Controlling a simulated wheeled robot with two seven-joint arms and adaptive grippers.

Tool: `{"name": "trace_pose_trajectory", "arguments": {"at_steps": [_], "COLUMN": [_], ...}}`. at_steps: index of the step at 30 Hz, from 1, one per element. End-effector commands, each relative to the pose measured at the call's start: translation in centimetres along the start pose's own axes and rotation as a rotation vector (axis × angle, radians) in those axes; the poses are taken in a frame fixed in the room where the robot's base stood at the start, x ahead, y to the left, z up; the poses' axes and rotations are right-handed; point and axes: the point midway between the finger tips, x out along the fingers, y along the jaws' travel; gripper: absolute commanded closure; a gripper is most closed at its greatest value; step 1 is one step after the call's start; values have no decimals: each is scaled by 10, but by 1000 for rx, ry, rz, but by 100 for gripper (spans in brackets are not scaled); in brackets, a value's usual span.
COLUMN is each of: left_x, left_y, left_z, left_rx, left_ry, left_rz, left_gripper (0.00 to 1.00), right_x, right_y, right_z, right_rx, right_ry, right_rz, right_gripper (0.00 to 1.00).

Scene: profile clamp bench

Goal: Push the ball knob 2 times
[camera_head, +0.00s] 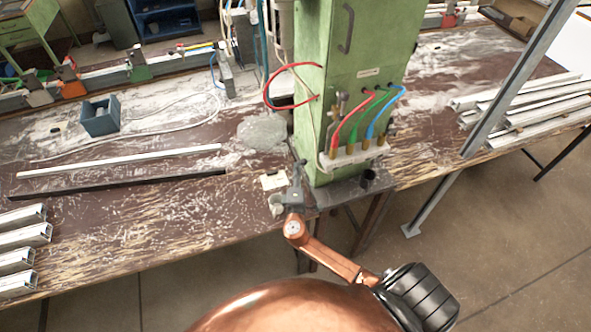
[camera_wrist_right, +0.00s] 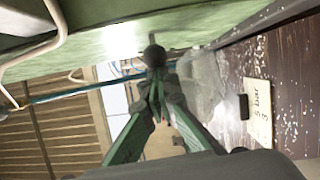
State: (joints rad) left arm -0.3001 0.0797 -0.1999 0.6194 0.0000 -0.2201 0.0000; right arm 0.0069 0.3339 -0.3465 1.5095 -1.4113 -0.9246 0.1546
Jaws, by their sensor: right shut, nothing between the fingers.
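The ball knob (camera_wrist_right: 154,56) is a small dark ball in the right wrist view, just beyond my fingertips and in line with them. Whether they touch it I cannot tell. My right gripper (camera_wrist_right: 157,88) is shut and empty, its green fingers meeting in a point. In the head view my right gripper (camera_head: 296,178) is small, at the foot of the green machine column (camera_head: 345,100), by the table's front edge. I cannot pick out the knob clearly there. My left gripper is not in view.
A white label card (camera_wrist_right: 258,112) lies on the table beside the gripper. Colored hoses (camera_head: 372,105) run into brass fittings on the column's front. Aluminium profiles (camera_head: 22,250) lie at the left and more (camera_head: 530,105) at the right. A blue bin (camera_head: 100,117) stands on the left.

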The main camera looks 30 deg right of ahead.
Motion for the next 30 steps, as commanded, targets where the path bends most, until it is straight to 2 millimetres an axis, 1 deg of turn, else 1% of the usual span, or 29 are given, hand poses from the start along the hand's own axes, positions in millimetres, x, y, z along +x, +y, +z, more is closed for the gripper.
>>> {"name": "trace_pose_trajectory", "arguments": {"at_steps": [1, 2, 5, 7, 8, 9, 12, 15, 19, 24, 30], "left_x": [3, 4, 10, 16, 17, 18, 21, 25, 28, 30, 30], "left_y": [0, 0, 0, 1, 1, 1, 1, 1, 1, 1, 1], "left_z": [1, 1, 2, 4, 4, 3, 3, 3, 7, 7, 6], "left_rx": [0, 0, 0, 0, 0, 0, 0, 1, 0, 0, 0], "left_ry": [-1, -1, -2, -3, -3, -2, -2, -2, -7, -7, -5], "left_rz": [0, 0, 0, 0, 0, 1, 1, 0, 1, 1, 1], "left_gripper": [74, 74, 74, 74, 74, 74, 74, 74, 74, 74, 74], "right_x": [1, 0, -6, -12, -17, -29, -53, -74, -96, -110, -114], "right_y": [-2, -2, -3, -3, -4, -4, -4, -3, -2, -1, 0], "right_z": [4, -1, -20, -38, -43, -40, -40, -39, -38, -38, -39], "right_rx": [-1, -1, 1, 3, 1, 0, 0, 0, 0, 0, -1], "right_ry": [-18, -16, -8, 2, 5, 6, 5, 5, 4, 4, 5], "right_rz": [0, 0, -1, -1, -3, -4, -4, -2, -2, 0, 1], "right_gripper": [100, 100, 100, 100, 100, 100, 100, 100, 100, 100, 100]}}
